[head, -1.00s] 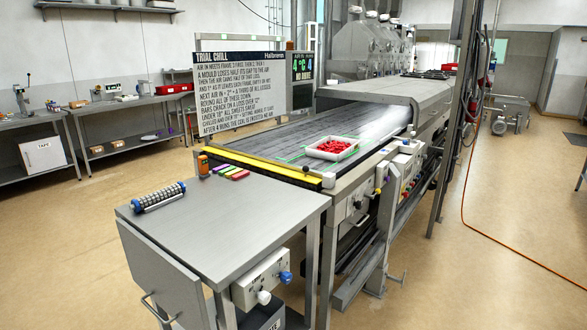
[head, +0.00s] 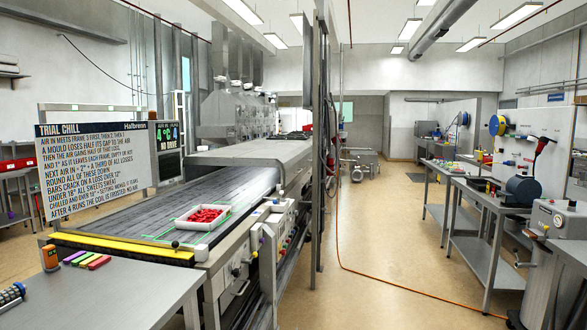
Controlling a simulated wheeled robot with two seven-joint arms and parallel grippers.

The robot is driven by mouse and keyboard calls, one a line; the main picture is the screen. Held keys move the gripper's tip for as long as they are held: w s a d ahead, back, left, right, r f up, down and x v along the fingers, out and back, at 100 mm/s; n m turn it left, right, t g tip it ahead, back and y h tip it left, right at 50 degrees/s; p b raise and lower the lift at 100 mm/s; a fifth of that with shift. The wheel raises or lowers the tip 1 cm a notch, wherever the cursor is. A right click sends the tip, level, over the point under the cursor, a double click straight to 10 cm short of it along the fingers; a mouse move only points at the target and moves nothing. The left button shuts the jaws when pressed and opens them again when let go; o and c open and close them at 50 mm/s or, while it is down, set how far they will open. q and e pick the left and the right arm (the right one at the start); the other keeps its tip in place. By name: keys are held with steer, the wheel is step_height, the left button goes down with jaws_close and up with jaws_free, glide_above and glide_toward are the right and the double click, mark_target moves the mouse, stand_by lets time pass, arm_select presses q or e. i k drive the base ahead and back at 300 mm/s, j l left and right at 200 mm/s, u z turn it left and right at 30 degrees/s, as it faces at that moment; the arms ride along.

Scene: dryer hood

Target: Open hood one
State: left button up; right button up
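A grey metal hood (head: 255,152) covers the conveyor tunnel left of the picture's middle. It looks lowered over the belt, with a dark opening at its near end. I cannot read a number on it, so I cannot tell which hood is one. The flat conveyor belt (head: 190,198) runs out from under it toward me. A white tray (head: 188,225) of red pieces lies on the belt in front of the opening. Neither of my grippers is in view.
A sign board (head: 92,165) and a green display (head: 168,139) stand left of the belt. A grey table (head: 120,290) is at the near left. A post (head: 322,150) and orange hose (head: 390,288) stand right of the tunnel.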

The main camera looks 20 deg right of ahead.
mark_target(284, 159)
steer(key=i+l+z, duration=0.8)
steer(key=i+z, duration=0.15)
steer(key=i, duration=0.2)
steer(key=i+l+z, duration=0.1)
steer(key=i+z, duration=0.35)
steer(key=i, duration=5.55)
steer(key=i+u, duration=0.25)
steer(key=i, duration=0.2)
steer(key=i+l+u, duration=0.3)
steer(key=i, duration=0.15)
steer(key=i+l+u, duration=0.25)
steer(key=i, duration=0.2)
steer(key=i+l+u, duration=0.25)
steer(key=i, duration=0.2)
